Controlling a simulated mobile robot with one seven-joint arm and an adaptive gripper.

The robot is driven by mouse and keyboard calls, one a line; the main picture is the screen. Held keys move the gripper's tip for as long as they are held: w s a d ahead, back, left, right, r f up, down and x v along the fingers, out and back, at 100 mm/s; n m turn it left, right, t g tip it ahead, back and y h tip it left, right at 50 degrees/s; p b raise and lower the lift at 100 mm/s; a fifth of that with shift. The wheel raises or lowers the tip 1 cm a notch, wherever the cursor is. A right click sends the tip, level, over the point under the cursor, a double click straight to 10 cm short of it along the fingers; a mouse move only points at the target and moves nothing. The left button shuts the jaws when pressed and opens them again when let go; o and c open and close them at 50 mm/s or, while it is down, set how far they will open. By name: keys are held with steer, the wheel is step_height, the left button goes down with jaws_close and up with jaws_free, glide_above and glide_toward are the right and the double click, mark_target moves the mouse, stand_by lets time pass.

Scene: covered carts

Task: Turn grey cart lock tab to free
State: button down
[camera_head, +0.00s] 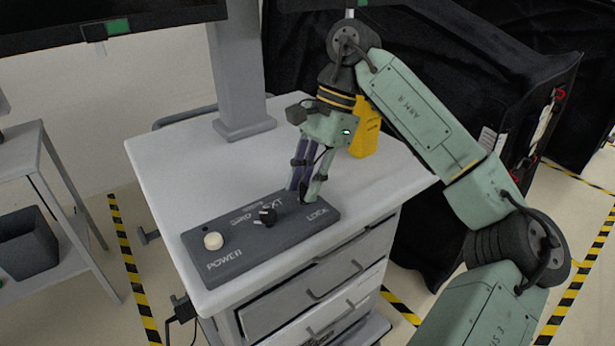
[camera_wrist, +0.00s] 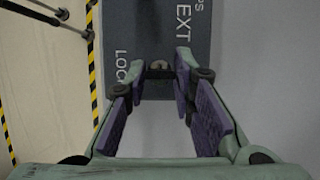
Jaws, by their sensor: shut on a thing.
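The cart (camera_head: 172,165) has a pale top, grey drawers and a dark control panel (camera_head: 240,248) along its front edge. The panel also fills the upper middle of the wrist view (camera_wrist: 147,30). The lock tab (camera_wrist: 160,66) is a small grey piece beside the word LOCK at the panel's right end. My gripper (camera_head: 303,196) points down over that end. In the wrist view my fingertips (camera_wrist: 161,75) are closed around the tab, with purple pads on both sides. The fingers hide most of the tab, so I cannot tell its turn angle.
A white button (camera_head: 213,241) and a black knob (camera_head: 267,214) sit left of my fingers on the panel. A yellow object (camera_head: 365,128) stands behind my gripper. A grey monitor post (camera_head: 242,70) rises from the cart's back. A black covered cart stands at right.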

stand_by(0.4)
steer(key=c, duration=1.4)
jaws_free()
steer(key=shift+o, duration=0.2)
steer(key=shift+r, duration=0.1)
steer(key=v, duration=1.1)
steer(key=shift+d+r, duration=0.15)
steer(key=shift+r, duration=0.2)
steer(key=shift+w, duration=0.15)
